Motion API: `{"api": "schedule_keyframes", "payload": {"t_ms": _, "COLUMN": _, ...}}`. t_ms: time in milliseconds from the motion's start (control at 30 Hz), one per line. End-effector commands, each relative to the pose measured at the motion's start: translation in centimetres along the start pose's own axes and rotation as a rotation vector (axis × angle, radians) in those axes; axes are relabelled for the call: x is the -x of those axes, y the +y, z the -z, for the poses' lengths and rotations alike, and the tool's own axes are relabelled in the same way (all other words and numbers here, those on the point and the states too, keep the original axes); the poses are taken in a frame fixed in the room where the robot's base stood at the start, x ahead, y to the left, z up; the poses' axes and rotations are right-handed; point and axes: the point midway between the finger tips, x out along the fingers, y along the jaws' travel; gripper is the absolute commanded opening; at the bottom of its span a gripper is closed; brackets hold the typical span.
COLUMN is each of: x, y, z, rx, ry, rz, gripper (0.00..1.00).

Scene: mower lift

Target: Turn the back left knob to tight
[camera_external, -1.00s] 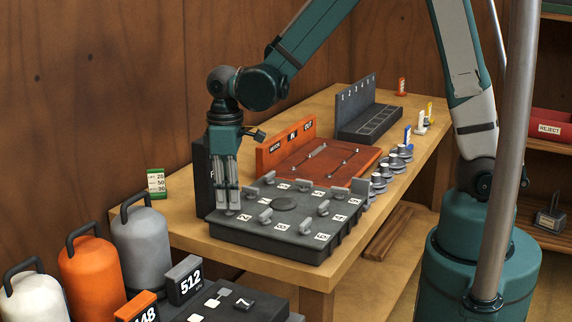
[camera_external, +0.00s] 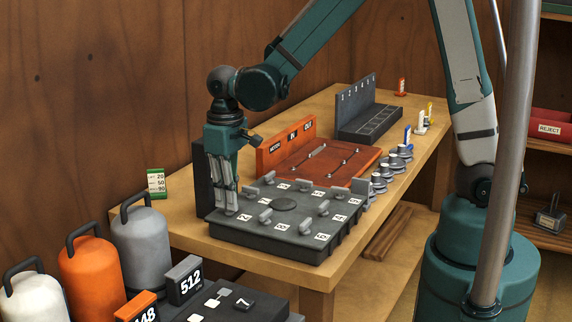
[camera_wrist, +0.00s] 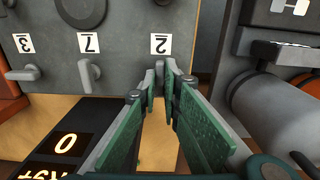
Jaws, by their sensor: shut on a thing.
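A dark grey panel (camera_external: 300,240) with several lever-shaped grey knobs and white number labels lies on the wooden bench. My gripper (camera_external: 228,212) points down at the panel's left corner in the external view. Its fingers are shut on the grey knob beside the label 2, and in the wrist view the fingertips (camera_wrist: 160,88) close around this knob (camera_wrist: 159,70). The fingers hide most of the held knob. The knobs by labels 7 (camera_wrist: 88,74) and 3 (camera_wrist: 24,73) stand free beside it.
An orange board (camera_external: 320,160) and a dark slotted rack (camera_external: 368,118) lie behind the panel. Round metal weights (camera_external: 390,170) stand to its right. Grey (camera_external: 144,245) and orange (camera_external: 90,270) cylinders stand at the front left. A dark upright block (camera_external: 203,180) is close behind my fingers.

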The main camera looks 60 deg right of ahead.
Motion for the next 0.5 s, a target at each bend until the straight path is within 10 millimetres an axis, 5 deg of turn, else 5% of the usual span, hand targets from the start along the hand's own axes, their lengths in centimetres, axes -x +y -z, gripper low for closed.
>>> {"api": "schedule_keyframes", "payload": {"t_ms": 67, "x": 0.03, "y": 0.01, "z": 0.03, "rx": 0.0, "ry": 0.0, "rz": 0.0, "gripper": 0.0}}
{"api": "schedule_keyframes", "payload": {"t_ms": 200, "x": 0.03, "y": 0.0, "z": 0.03, "rx": 0.001, "ry": 0.0, "rz": 0.0, "gripper": 0.23}}
{"api": "schedule_keyframes", "payload": {"t_ms": 500, "x": 0.02, "y": 0.0, "z": 0.01, "rx": 0.001, "ry": 0.0, "rz": 0.0, "gripper": 0.23}}
